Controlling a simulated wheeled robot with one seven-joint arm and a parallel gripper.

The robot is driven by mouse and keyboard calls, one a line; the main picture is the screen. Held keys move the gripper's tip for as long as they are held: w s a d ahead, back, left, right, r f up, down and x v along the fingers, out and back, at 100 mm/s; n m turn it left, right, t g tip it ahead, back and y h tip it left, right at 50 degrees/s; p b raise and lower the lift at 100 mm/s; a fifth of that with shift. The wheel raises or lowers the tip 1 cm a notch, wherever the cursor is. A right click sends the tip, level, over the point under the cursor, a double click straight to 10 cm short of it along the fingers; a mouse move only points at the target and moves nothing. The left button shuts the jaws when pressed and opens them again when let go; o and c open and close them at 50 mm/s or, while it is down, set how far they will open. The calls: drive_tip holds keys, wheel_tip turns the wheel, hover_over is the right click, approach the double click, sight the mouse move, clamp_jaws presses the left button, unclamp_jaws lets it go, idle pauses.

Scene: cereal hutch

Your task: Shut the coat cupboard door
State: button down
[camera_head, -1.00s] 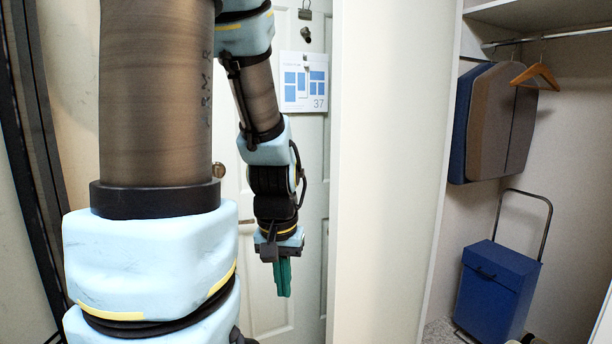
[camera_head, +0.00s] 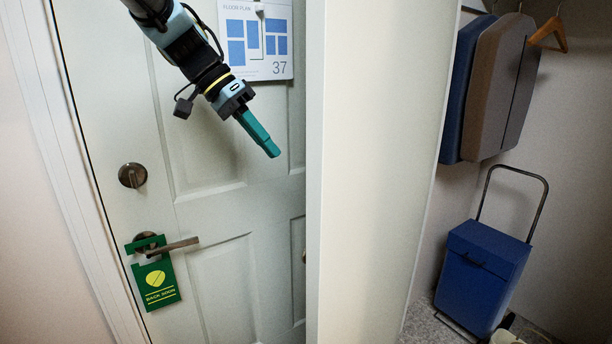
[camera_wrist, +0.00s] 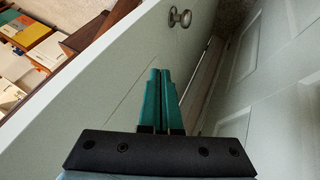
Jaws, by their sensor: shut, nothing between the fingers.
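The coat cupboard door appears to be the tall white panel (camera_head: 375,180) standing open in the head view, its narrow edge toward me. A round knob shows just past its left edge, and clearly in the wrist view (camera_wrist: 180,18). My gripper (camera_head: 272,150), with green fingers, is left of the panel in the head view, pointing down and right. Its fingers (camera_wrist: 162,80) are together and empty, between the knobbed door face (camera_wrist: 125,70) and a panelled door on the right of the wrist view. I cannot tell whether they touch the door.
A panelled white door (camera_head: 215,170) with a lever handle (camera_head: 172,247), a green hanging sign (camera_head: 157,283) and a floor plan (camera_head: 257,40) stands behind my gripper. The open cupboard (camera_head: 560,170) holds garment bags (camera_head: 495,85), a hanger (camera_head: 549,33) and a blue wheeled box (camera_head: 485,272).

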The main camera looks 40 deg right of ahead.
sight(309, 180)
drive_tip(key=shift+s+d+f+p, duration=0.55)
drive_tip(key=shift+s+d+f, duration=0.15)
drive_tip(key=shift+s+f, duration=0.4)
drive_tip(key=shift+s+d+f+p, duration=0.6)
drive_tip(key=shift+s+d+f, duration=0.2)
drive_tip(key=shift+s, duration=0.4)
drive_tip(key=shift+s+d+f+p, duration=0.55)
drive_tip(key=shift+s+d+f, duration=0.1)
drive_tip(key=shift+s+f, duration=0.45)
drive_tip(key=shift+s, duration=0.15)
